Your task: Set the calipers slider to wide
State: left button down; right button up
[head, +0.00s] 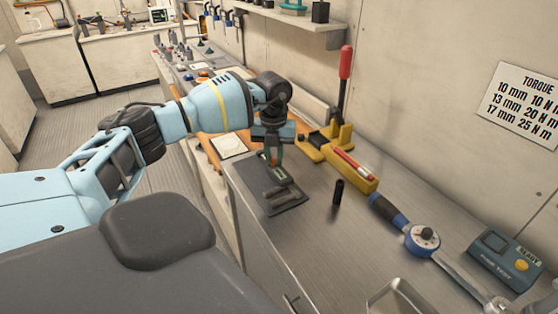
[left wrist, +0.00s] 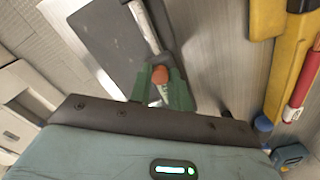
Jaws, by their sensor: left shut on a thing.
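The calipers show best in the left wrist view as a pale metal bar (left wrist: 143,27) on a dark mat (left wrist: 95,40), with an orange-brown knob (left wrist: 160,74), apparently the slider, at its near end. The dark mat also lies on the metal bench in the head view (head: 290,207). My left gripper (head: 273,160) points down over the mat's far part. In the left wrist view its green fingers (left wrist: 162,88) are closed about the knob. In the head view the gripper hides much of the calipers, and the slider's setting cannot be read. My right gripper is not in view.
A yellow holder (head: 313,150) with a red-handled tool (head: 346,62) stands close right of the gripper. A dark cylinder (head: 338,192), a torque wrench (head: 423,238) and a tester box (head: 508,262) are farther right. Bare bench lies in front of the mat. A shelf (head: 300,22) is above.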

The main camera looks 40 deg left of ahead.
pick_arm(q)
jog(key=shift+w+a, duration=0.25)
jog(key=shift+a, duration=0.65)
jog(key=c, duration=1.3)
grip_release()
jog(key=shift+r, duration=0.1)
notch_tip(320, 180, up, 8)
jog(key=shift+f, duration=0.2)
